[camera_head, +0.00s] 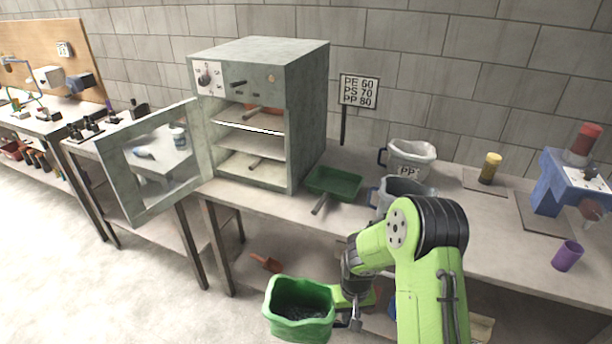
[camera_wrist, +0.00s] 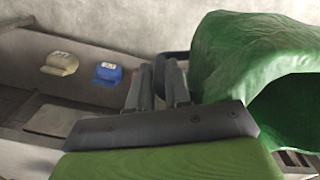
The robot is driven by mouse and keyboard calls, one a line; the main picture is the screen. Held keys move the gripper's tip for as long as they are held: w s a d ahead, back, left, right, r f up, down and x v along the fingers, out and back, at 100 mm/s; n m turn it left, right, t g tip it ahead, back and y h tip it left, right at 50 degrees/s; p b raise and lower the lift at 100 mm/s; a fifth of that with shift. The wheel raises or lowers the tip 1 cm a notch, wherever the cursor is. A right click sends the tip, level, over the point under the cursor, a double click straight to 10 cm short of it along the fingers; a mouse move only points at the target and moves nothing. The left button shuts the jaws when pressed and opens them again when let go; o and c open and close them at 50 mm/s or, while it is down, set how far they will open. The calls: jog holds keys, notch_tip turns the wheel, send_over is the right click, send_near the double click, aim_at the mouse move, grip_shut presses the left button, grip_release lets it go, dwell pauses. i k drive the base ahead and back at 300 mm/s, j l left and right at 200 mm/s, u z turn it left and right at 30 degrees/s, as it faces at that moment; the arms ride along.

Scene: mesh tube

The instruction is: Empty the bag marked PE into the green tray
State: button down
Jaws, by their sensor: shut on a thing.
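The green tray (camera_head: 335,183), with a handle toward the front, lies on the table right of the oven. It looks empty. A green bag-like container (camera_head: 300,312) with dark contents is held below table height in front of the table; it also fills the right of the wrist view (camera_wrist: 235,65). No PE mark shows on its visible sides. My gripper (camera_head: 347,318) is right of it, shut on its black handle; in the wrist view the fingers (camera_wrist: 160,85) close around part of it. The container looks roughly upright.
The oven (camera_head: 305,90) stands with its door (camera_head: 155,160) open to the left. A pail marked PP (camera_head: 409,160) and a grey pail (camera_head: 402,187) stand right of the tray. A sign (camera_head: 359,91) lists PE 60, PS 70, PP 80. A red scoop (camera_head: 265,262) lies below the table.

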aim_at(335, 185)
jog(key=i+l+u, duration=0.1)
jog(key=i+u, duration=0.3)
jog(key=i+l+u, duration=0.15)
jog(key=u, duration=0.3)
jog(key=i+l+u, duration=0.25)
jog(key=u, duration=0.15)
jog(key=i+l+u, duration=0.2)
jog(key=l+u, duration=0.2)
